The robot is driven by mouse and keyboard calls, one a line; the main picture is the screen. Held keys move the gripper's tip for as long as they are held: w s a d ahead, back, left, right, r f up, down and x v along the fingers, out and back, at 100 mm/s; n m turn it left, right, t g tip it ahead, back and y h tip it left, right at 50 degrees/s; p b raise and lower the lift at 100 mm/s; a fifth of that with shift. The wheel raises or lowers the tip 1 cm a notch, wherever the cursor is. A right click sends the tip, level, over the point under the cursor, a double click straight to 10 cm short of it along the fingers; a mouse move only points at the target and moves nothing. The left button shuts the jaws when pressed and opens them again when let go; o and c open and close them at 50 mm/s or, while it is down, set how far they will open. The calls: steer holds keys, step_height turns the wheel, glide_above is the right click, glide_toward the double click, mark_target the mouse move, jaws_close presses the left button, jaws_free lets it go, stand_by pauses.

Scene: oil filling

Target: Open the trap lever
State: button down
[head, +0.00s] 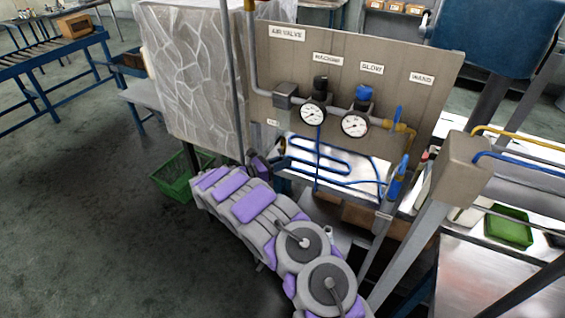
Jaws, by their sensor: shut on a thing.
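My grey and purple arm reaches from the bottom middle towards the lower left of the beige AIR VALVE panel. My gripper (252,158) shows small and dark at the far end, beside the panel's lower left edge and close to a thin upright grey pole (232,85). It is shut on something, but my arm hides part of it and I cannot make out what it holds. I cannot pick out the trap lever with certainty.
The AIR VALVE panel (440,62) carries two round gauges (313,115), a black knob and a blue knob (364,94). Blue tubing loops below. A cracked stone-patterned block (190,70) and a green crate (173,187) stand left. The floor at left is open.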

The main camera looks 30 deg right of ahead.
steer(key=shift+w+a+m+y, duration=0.3)
steer(key=shift+w+m+y, duration=0.1)
steer(key=shift+m+y, duration=0.35)
steer(key=c, duration=1.2)
jaws_free()
steer(key=shift+f, duration=0.1)
steer(key=shift+o, duration=0.2)
steer(key=a+r+p, duration=0.1)
steer(key=a, duration=0.7)
steer(key=s+a+r+p, duration=0.1)
steer(key=a+p, duration=0.1)
steer(key=a, duration=0.7)
steer(key=shift+a+r+p, duration=0.15)
steer(key=shift+r+p, duration=0.15)
steer(key=shift+s, duration=0.1)
